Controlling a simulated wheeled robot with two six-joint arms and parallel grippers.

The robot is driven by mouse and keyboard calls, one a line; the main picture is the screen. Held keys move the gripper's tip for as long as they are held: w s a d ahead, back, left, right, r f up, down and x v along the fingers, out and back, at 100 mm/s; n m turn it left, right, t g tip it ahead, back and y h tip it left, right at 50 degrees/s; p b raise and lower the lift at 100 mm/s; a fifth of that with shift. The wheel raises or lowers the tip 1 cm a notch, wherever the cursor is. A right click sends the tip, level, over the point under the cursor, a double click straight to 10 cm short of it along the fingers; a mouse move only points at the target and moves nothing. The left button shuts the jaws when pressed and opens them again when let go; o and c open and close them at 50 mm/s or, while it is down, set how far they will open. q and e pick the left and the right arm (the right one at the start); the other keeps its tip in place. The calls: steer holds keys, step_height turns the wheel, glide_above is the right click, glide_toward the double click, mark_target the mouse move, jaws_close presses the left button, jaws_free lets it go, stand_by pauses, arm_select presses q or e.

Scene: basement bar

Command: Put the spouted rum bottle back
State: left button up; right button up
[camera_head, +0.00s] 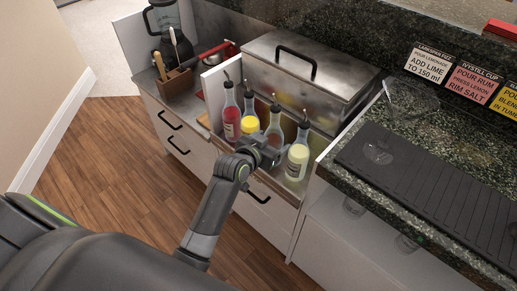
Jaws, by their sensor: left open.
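Several spouted bottles stand upright in a row in a recess at the front of the counter, in the head view. From left they are one with red contents (231,115), one with yellow (250,124), one amber-looking (274,127), and one pale yellow (297,161). I cannot read labels, so I cannot tell for sure which is the rum bottle. My left gripper (272,154) is open in front of the row, near the amber-looking and pale yellow bottles. It hides their lower parts in part; I cannot tell whether it touches them. My right gripper is out of view.
A steel lidded box (310,75) stands behind the bottles. A granite counter (440,128) with a black ribbed mat (420,180) and a clear glass (380,150) lies at right. A blender (168,30) and wooden utensil holder (175,84) stand at left.

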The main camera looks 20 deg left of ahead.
arm_select(q)
steer(key=v, duration=0.8)
steer(key=shift+s+r+p, duration=0.2)
steer(key=shift+s+p, duration=0.1)
steer(key=shift+s, duration=0.05)
steer(key=s+a+f+n+g+y, duration=0.1)
steer(key=s+a+f+g, duration=0.2)
steer(key=f, duration=0.8)
steer(key=s+a+f+g+y, duration=0.1)
steer(key=s+a+f, duration=0.1)
steer(key=s+f, duration=0.6)
steer(key=s+a+f+n+g+y, duration=0.1)
steer(key=s+a+f+g, duration=0.15)
steer(key=f, duration=1.05)
steer(key=s+a+f+g, duration=0.1)
steer(key=s+f+g, duration=0.1)
steer(key=s+f, duration=0.3)
steer(key=s+a+f+g, duration=0.1)
steer(key=s+f, duration=0.4)
steer(key=s, duration=0.7)
steer(key=s+a+f+g, duration=0.1)
steer(key=s+f+g, duration=0.1)
steer(key=s+f, duration=0.3)
steer(key=s, duration=0.4)
steer(key=shift+a+n+g+y, duration=0.35)
steer(key=shift+n+y, duration=0.05)
steer(key=shift+s, duration=0.1)
